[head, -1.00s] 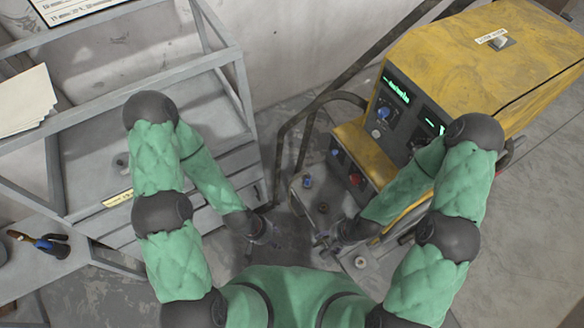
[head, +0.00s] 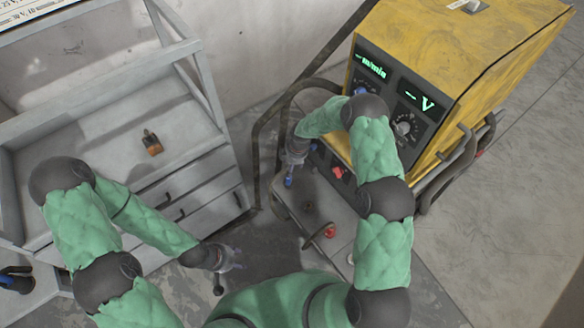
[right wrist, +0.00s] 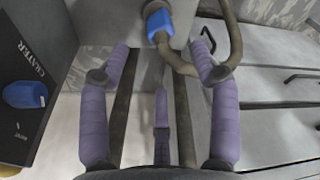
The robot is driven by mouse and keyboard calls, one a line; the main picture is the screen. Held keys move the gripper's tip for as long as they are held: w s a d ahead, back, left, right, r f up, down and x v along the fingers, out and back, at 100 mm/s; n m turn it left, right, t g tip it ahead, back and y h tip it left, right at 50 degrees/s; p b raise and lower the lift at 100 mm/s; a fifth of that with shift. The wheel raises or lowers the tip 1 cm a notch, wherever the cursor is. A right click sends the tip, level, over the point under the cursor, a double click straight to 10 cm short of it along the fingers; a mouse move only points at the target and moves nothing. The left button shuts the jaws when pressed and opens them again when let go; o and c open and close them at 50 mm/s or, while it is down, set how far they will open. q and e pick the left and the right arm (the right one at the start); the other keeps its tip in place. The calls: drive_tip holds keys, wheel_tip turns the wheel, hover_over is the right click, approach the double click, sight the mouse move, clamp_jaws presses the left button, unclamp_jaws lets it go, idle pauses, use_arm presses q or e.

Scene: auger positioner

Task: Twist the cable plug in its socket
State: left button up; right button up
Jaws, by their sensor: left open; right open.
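A blue cable plug (right wrist: 158,22) with a bent brown cable shows at the top of the right wrist view, against a grey panel. What looks like the same blue plug (head: 288,181) shows in the head view, just below my right gripper (head: 293,162). In the right wrist view my right gripper (right wrist: 160,65) is open and empty. The plug lies beyond its fingertips, between their lines, with no contact visible. The socket is hidden behind the plug. My left gripper (head: 223,260) is open and empty, low in front of the grey cabinet.
The yellow machine (head: 480,50) stands at the right, with lit displays. A blue knob (right wrist: 25,93) sits on a dark panel marked CRATER. A red-ended cable (head: 329,231) lies on the grey lower box (head: 345,215). The grey cabinet (head: 185,175) with drawers stands left.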

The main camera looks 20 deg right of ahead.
drive_tip(key=f+b, duration=0.1)
drive_tip(key=f, duration=0.2)
drive_tip(key=a+f+b, duration=0.1)
drive_tip(key=f, duration=0.3)
drive_tip(key=f+b, duration=0.1)
drive_tip(key=f, duration=0.2)
drive_tip(key=shift+w+a+f, duration=0.15)
drive_tip(key=shift+w+f, duration=0.05)
drive_tip(key=shift+w, duration=0.2)
clamp_jaws()
